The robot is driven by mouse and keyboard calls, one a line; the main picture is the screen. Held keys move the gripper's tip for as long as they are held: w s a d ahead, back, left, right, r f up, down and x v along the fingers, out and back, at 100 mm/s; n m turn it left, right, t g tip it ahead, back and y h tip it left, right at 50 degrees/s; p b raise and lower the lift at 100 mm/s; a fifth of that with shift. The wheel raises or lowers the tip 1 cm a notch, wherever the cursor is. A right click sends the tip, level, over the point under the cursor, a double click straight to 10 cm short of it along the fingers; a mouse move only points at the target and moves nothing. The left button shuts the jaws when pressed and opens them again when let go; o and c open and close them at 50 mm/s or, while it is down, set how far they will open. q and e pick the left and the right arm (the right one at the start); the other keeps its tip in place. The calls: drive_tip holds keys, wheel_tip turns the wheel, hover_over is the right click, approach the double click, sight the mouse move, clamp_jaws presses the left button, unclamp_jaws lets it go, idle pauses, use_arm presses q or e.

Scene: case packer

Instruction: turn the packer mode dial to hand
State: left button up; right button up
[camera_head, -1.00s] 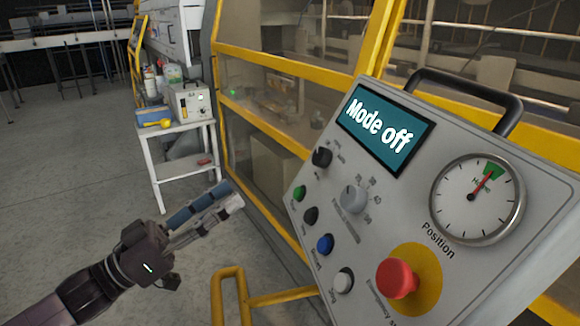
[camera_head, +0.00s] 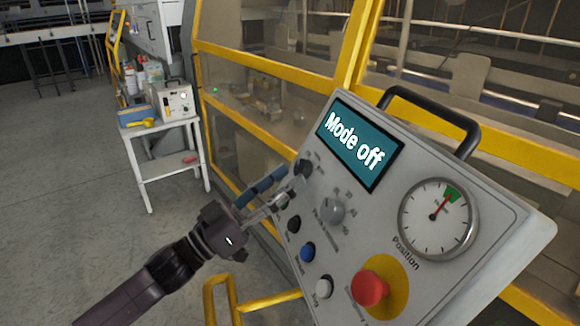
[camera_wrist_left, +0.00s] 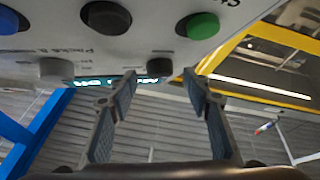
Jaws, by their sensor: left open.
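The black mode dial (camera_head: 304,168) is at the upper left of the grey control panel (camera_head: 480,215), below the teal display (camera_head: 360,145) that reads "Mode off". Its small labels are too blurred to read. My left gripper (camera_head: 290,179) is open and empty beside the dial, fingers pointing at it, with the green button partly hidden behind them. In the left wrist view the dial (camera_wrist_left: 159,67) shows between the two spread fingertips (camera_wrist_left: 160,75). I cannot tell whether they touch it. My right gripper is out of view.
Near the dial are a grey knob (camera_head: 334,209), a black button (camera_head: 293,224), a blue button (camera_head: 308,251) and a white button (camera_head: 324,287). A red emergency button (camera_head: 369,288) sits lower right. A yellow rail (camera_head: 232,299) stands below the panel.

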use_arm(q)
drive_tip(key=shift+w+d+r, duration=0.3)
drive_tip(key=shift+w+d, duration=0.05)
drive_tip(key=shift+d, duration=0.2)
drive_tip(key=shift+w+d, duration=0.1)
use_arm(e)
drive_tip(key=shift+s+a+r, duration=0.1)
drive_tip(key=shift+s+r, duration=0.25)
use_arm(q)
drive_tip(key=shift+c, duration=0.3)
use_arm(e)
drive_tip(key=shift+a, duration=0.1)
